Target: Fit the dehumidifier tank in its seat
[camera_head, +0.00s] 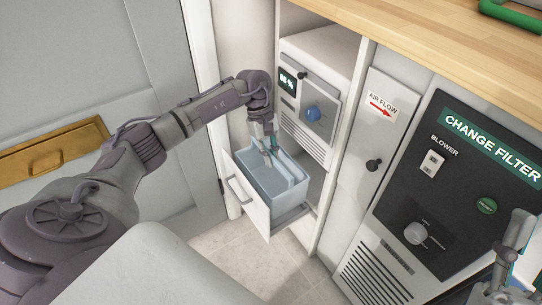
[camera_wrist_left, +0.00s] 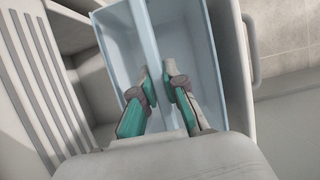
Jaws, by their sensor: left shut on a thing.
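The light-blue dehumidifier tank (camera_head: 257,178) is an open-topped box with a wall or bar across its middle. It stands within the pulled-out white drawer (camera_head: 250,205), its rim above the drawer front; I cannot tell whether its bottom rests fully down. My left gripper (camera_head: 268,157) reaches down from above and is shut on the tank's middle bar. In the left wrist view, the fingers (camera_wrist_left: 166,88) lie on both sides of that bar, inside the tank (camera_wrist_left: 118,45). My right gripper (camera_head: 515,250) is partly in view at the right edge; its fingers are unclear.
The white dehumidifier (camera_head: 305,95) with a display and blue knob sits above the drawer in a cabinet bay. A panel with a black knob (camera_head: 373,164) and a dark blower panel (camera_head: 455,190) stand right of it. A wooden counter (camera_head: 430,40) overhangs. The floor (camera_head: 285,270) before the drawer is clear.

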